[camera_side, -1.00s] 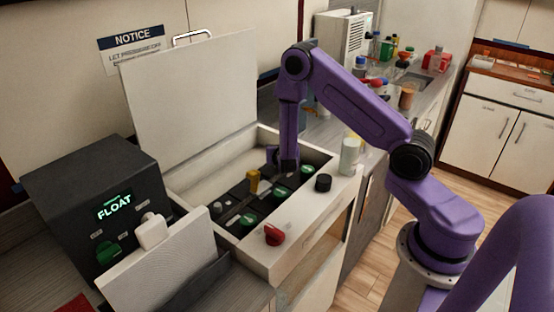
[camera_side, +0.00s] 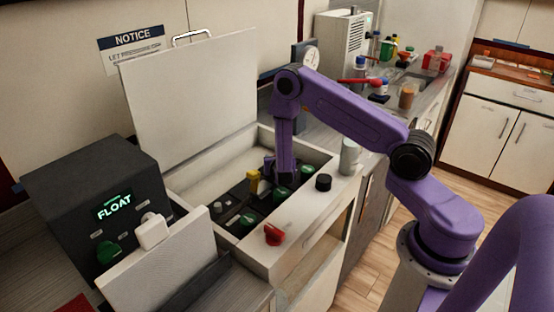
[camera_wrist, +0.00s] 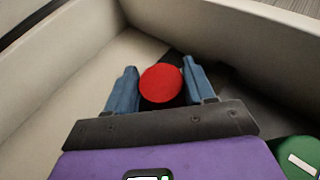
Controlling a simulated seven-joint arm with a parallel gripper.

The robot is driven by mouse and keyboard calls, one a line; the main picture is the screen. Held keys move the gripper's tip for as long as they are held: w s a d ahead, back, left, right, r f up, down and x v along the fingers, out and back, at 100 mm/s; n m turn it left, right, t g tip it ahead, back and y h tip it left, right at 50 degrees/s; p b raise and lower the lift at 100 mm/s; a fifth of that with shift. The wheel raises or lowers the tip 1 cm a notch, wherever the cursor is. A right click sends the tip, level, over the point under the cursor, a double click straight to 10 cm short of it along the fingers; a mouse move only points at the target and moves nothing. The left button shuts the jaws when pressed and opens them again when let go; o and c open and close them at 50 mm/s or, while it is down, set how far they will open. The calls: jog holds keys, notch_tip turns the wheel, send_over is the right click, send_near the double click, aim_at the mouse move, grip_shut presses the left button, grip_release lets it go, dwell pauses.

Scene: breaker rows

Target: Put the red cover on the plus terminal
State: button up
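The red cover (camera_wrist: 161,84) shows in the wrist view as a smooth round disc between my two fingers. My gripper (camera_wrist: 160,80) appears shut on it, with a finger close against each side. In the side view my gripper (camera_side: 274,166) is low inside the open white box (camera_side: 222,172), near its back right end, and I cannot make out the cover there. The plus terminal is not clearly seen; it may be hidden under the cover or gripper. I cannot tell whether the cover touches anything below.
Green round parts (camera_side: 281,194) and a yellow part (camera_side: 253,181) stand in the box close to my gripper. A red knob (camera_side: 274,234) and a black cap (camera_side: 323,182) sit on the front rim. The raised lid (camera_side: 190,95) stands behind.

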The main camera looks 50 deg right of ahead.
jog(key=o, duration=0.4)
jog(key=shift+c, duration=0.2)
jog(key=shift+r, duration=0.15)
jog(key=v, duration=0.7)
jog(key=shift+s+a+r, duration=0.2)
jog(key=s+a+r+m+g, duration=0.4)
jog(key=s+r+m, duration=0.55)
jog(key=r, duration=0.25)
jog(key=s+a+r+m+g+y, duration=0.2)
jog(key=s+a+y, duration=0.3)
jog(key=s, duration=0.6)
jog(key=s+a+r+m+g+y, duration=0.3)
jog(key=s+a+y, duration=0.2)
jog(key=s, duration=0.7)
jog(key=shift+a, duration=1.1)
jog(key=shift+w, duration=0.1)
